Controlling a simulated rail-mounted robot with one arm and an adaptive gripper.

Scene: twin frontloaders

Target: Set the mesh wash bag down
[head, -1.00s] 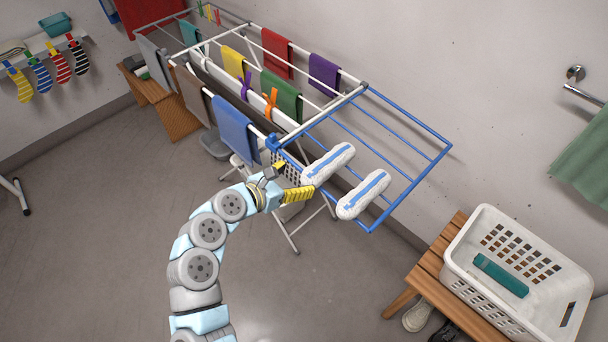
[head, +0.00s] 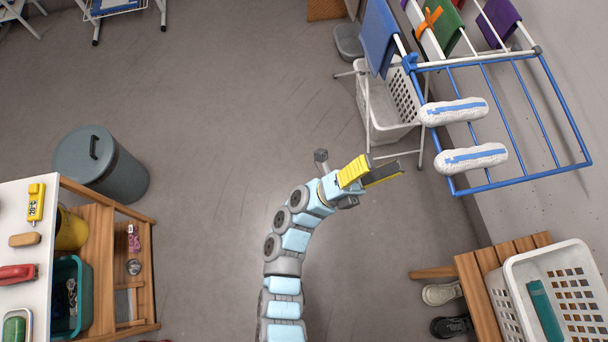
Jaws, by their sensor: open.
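No mesh wash bag can be made out for certain in the head view. Two long white fluffy pieces with a blue stripe, an upper one (head: 454,111) and a lower one (head: 471,158), lie side by side on the blue wing of the drying rack (head: 520,178). I cannot tell whether either is the bag. My gripper (head: 385,163) is open, with yellow fingers apart and nothing seen between them. It is over the floor, left of the lower white piece and apart from it.
A white basket (head: 510,300) holding a teal thing stands on a wooden bench (head: 470,270) at lower right, with shoes beside it. Another white basket (head: 385,130) is under the rack. A grey bin (head: 125,180) and a white-topped table (head: 25,255) are at left. The middle floor is clear.

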